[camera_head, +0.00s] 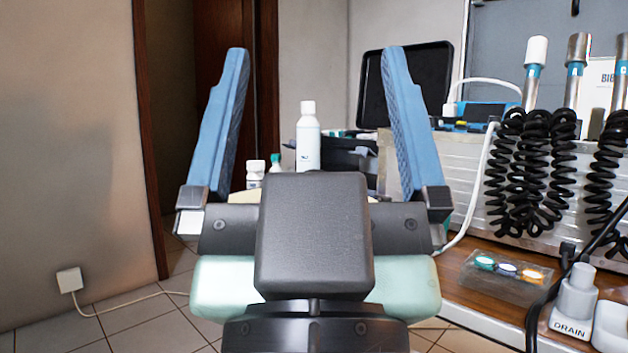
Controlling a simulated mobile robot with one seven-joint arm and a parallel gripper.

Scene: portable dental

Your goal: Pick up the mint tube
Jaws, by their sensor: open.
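My gripper (315,125) is in the middle of the view, its two blue fingers pointing up and spread wide apart. Nothing is held between them. A pale mint-green rounded shape (222,285) shows on both sides behind my gripper's dark body, which hides its middle; I cannot tell whether it is the mint tube. A small container with a teal cap (275,163) stands farther back, seen between the fingers, its lower part hidden. I cannot tell whether that is the mint tube either.
A white bottle (308,140) and a small white-capped bottle (255,174) stand beyond my gripper. A black open case (405,85) is behind. At right are coiled black hoses (535,170), a clear box (505,271) and a DRAIN fitting (573,305). Tiled floor lies open at left.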

